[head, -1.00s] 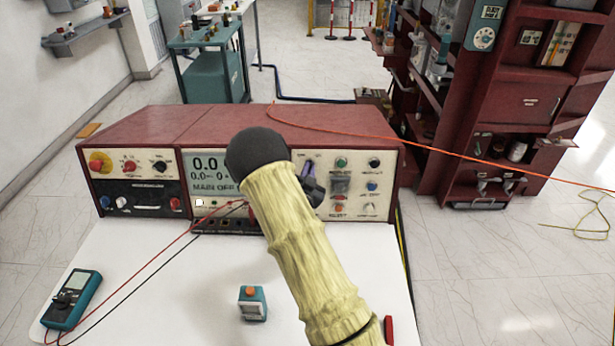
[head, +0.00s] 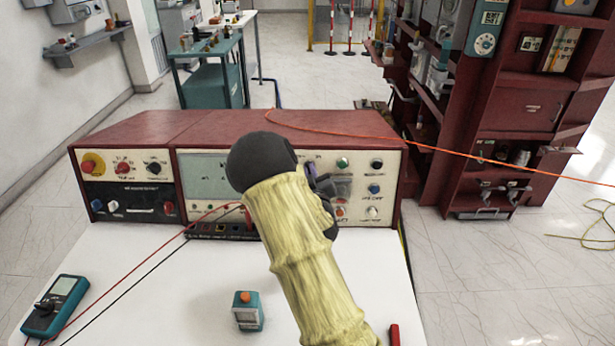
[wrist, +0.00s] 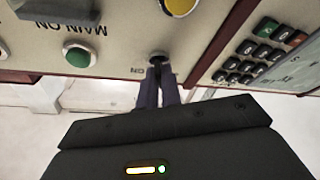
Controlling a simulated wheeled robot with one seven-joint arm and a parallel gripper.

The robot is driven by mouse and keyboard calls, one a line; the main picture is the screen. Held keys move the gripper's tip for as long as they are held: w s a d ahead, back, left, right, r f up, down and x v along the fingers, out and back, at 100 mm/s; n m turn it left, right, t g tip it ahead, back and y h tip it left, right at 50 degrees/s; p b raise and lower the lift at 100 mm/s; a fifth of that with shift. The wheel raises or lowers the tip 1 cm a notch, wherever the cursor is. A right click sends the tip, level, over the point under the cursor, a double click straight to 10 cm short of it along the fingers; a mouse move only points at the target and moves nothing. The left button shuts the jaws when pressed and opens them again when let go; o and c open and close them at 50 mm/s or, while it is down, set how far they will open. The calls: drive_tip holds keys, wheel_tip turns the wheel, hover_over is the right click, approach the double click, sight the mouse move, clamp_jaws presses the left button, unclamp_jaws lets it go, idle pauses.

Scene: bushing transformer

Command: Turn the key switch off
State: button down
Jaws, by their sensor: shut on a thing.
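The key switch (wrist: 158,56) is a small dark, round fitting on the cream panel, at top centre of the wrist view, with an upside-down "ON" label beside it. My gripper (wrist: 158,72) has its two purplish fingers close together, shut on the key switch. In the head view my arm and gripper (head: 309,168) reach the console's right panel and hide the key switch. The key's exact angle is hidden between the fingers. The display screen (head: 204,172) on the console is blank.
The red console (head: 165,130) stands on a white table (head: 160,290). A green button (wrist: 77,56) and a keypad (wrist: 262,52) flank the fingers in the wrist view. A multimeter (head: 56,306) and a small teal box (head: 247,316) lie in front. Red and black leads cross the table.

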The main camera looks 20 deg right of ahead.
drive_tip(key=shift+n+y+b, duration=0.3)
drive_tip(key=shift+n+y, duration=0.5)
drive_tip(key=shift+n, duration=1.6)
drive_tip(key=shift+r, duration=0.1)
drive_tip(key=c, duration=1.6)
unclamp_jaws()
